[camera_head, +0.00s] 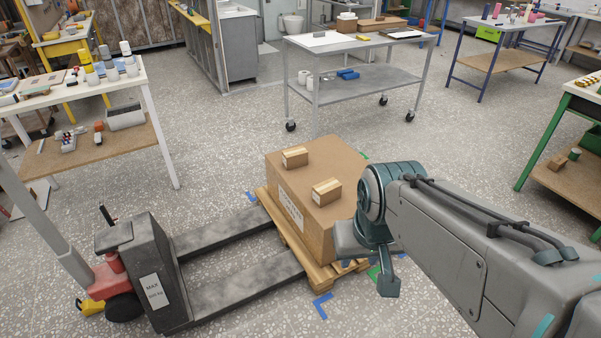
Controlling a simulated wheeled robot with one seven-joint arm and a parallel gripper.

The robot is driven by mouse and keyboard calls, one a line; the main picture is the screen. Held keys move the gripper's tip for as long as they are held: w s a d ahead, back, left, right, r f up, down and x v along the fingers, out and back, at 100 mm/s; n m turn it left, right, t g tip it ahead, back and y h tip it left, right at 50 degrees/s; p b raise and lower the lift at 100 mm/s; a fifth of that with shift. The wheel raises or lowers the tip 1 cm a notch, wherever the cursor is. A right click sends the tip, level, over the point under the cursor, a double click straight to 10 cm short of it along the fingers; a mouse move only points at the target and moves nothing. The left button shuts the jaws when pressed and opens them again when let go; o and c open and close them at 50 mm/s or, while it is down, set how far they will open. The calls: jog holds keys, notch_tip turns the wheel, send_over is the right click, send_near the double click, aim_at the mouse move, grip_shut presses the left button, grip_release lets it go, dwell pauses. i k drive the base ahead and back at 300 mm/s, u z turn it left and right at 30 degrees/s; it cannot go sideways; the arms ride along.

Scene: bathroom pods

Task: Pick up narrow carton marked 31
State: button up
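Two small cartons lie on top of a large cardboard box (283,180). One small carton (295,157) is near the box's far left corner. The other small carton (327,191) is nearer the middle and closer to my arm. Both have a pale strip on top and a pale label on the side. I cannot read a 31 on either. My gripper (370,268) hangs at the right side of the large box, to the right of the nearer small carton and apart from it. Whether its fingers are open cannot be made out. My arm hides the large box's right side.
The large box stands on a wooden pallet (296,249) on the forks of a pallet truck (153,275). A wheeled grey table (361,75) stands behind. A white-topped bench (75,86) is at left, a green-legged bench (556,136) at right. Open floor lies between them.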

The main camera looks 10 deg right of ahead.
aim_at(329, 190)
jog(key=i, duration=1.65)
